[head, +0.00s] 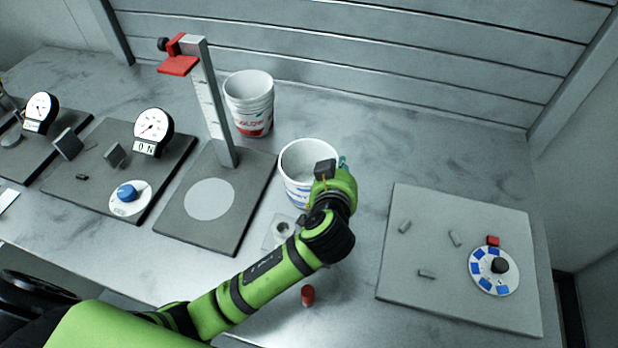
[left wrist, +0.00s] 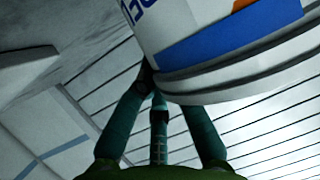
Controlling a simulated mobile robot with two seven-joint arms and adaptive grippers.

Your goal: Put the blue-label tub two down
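A white tub with a blue label (head: 297,188) stands upright and open-topped near the middle of the table in the head view. It fills the upper right of the left wrist view (left wrist: 220,40), with a blue and orange band and ridged rings. My left gripper (head: 343,163) is at the tub's right side, its wrist covering part of the tub. In the left wrist view its teal fingers converge at the tub, which hides their tips; I cannot tell whether they grip it. My right gripper is not in view.
A white tub with red lettering (head: 249,118) stands behind. A post with a red arm (head: 179,66) rises from a dark plate (head: 168,215) with a pale disc. Two gauges (head: 153,128) (head: 41,108) are left. A grey board (head: 398,272) with a blue-marked dial is right; a small red cylinder (head: 308,295) is in front.

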